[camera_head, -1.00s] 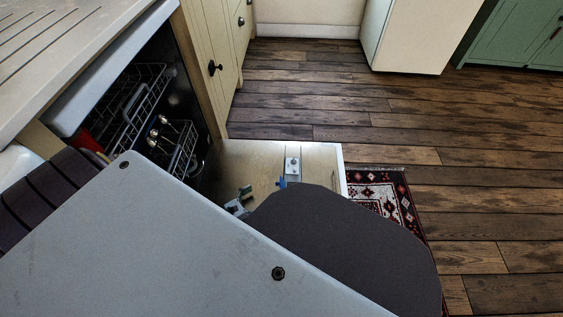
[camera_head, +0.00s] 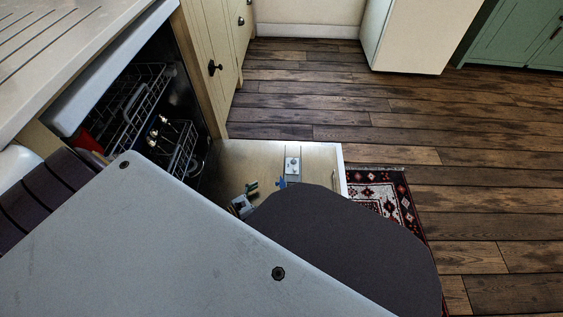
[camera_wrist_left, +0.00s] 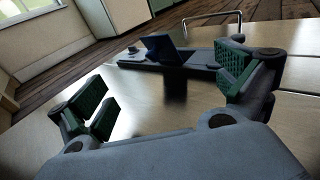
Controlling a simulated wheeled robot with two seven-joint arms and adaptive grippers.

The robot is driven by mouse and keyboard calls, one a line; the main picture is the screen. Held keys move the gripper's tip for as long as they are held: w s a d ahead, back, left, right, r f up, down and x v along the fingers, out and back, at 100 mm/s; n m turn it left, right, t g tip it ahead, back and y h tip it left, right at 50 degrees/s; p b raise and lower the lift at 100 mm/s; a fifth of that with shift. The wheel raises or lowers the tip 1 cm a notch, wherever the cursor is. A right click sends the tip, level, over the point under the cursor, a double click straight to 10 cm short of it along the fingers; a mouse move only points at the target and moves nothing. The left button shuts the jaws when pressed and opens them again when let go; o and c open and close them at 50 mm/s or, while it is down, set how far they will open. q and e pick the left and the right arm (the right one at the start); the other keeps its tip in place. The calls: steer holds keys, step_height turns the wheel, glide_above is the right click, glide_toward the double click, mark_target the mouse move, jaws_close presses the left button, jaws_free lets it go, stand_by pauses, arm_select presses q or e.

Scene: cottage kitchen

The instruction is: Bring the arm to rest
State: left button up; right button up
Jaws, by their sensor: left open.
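My left gripper (camera_head: 254,197) shows in the head view just above the lowered dishwasher door (camera_head: 240,158), partly hidden by my own body. In the left wrist view my left gripper (camera_wrist_left: 168,95) has its green-padded fingers spread wide apart, with nothing between them. The same door (camera_wrist_left: 185,118) lies below and ahead of it. A detergent dispenser (camera_wrist_left: 140,60) with a dark blue flap (camera_wrist_left: 163,48) standing up is set in the door beyond the fingers. The dispenser also shows in the head view (camera_head: 292,163). My right gripper is in neither view.
The open dishwasher holds a wire rack (camera_head: 140,105) under the counter (camera_head: 60,40). A patterned rug (camera_head: 385,192) lies beyond the door. A white cabinet or appliance (camera_head: 415,35) and green cupboards (camera_head: 515,35) stand at the back. The wooden floor (camera_head: 470,145) between is clear.

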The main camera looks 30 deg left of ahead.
arm_select(q)
steer(key=shift+s, duration=0.1)
stand_by(0.7)
steer(key=shift+v, duration=4.9)
steer(key=shift+d, duration=0.15)
